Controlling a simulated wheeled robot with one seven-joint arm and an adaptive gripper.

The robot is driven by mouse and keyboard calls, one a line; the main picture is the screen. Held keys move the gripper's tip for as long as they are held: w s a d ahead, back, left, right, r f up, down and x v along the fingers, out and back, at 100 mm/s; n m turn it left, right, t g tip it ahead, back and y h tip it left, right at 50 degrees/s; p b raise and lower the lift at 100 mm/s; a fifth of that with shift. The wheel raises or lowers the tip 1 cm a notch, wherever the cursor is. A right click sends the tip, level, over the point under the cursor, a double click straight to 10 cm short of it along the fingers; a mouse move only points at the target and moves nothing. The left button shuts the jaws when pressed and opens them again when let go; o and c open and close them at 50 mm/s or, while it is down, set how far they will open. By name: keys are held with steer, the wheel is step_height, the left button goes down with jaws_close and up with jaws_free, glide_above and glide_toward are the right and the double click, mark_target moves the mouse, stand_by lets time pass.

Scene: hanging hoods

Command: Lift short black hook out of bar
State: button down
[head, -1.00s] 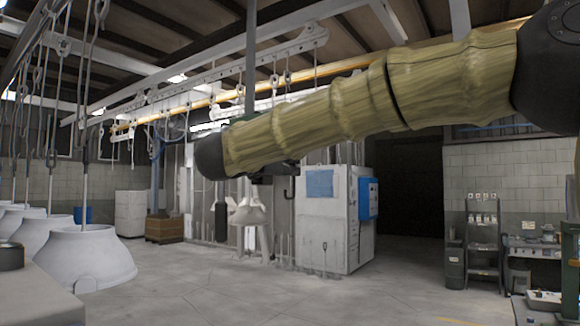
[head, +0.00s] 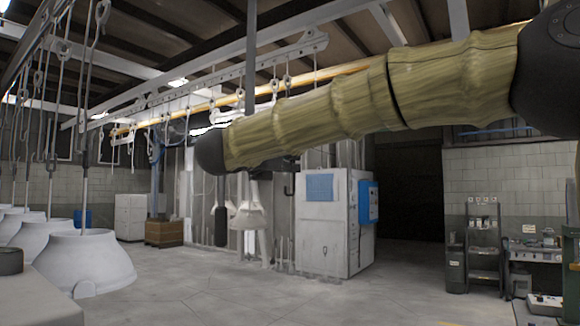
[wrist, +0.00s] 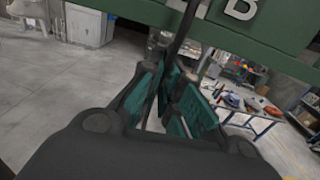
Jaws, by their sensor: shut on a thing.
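In the wrist view my gripper (wrist: 172,70) has teal-padded fingers closed around a thin dark rod, which appears to be the short black hook (wrist: 183,28). The rod runs up from between the fingertips, across the front of a green bar (wrist: 225,15) marked with a white letter B. The rod's upper end is cut off by the picture edge, so I cannot tell whether it still touches the bar. In the head view my arm hides the gripper. A small dark hook-shaped piece (head: 290,184) shows below the arm, but I cannot tell if it is the same hook.
White hoods (head: 85,262) hang on rods at the left. A white cabinet (head: 322,230) with blue panels stands behind my arm. A workbench with tools (wrist: 240,105) is at the right in the wrist view. Open concrete floor (head: 220,285) lies in front.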

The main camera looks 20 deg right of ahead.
steer(key=shift+r, duration=0.4)
steer(key=shift+s+a+f, duration=0.1)
steer(key=shift+s+a, duration=0.05)
steer(key=shift+b+v, duration=1.65)
steer(key=shift+b, duration=0.05)
steer(key=b+v, duration=0.6)
steer(key=v, duration=0.4)
steer(key=shift+r, duration=0.3)
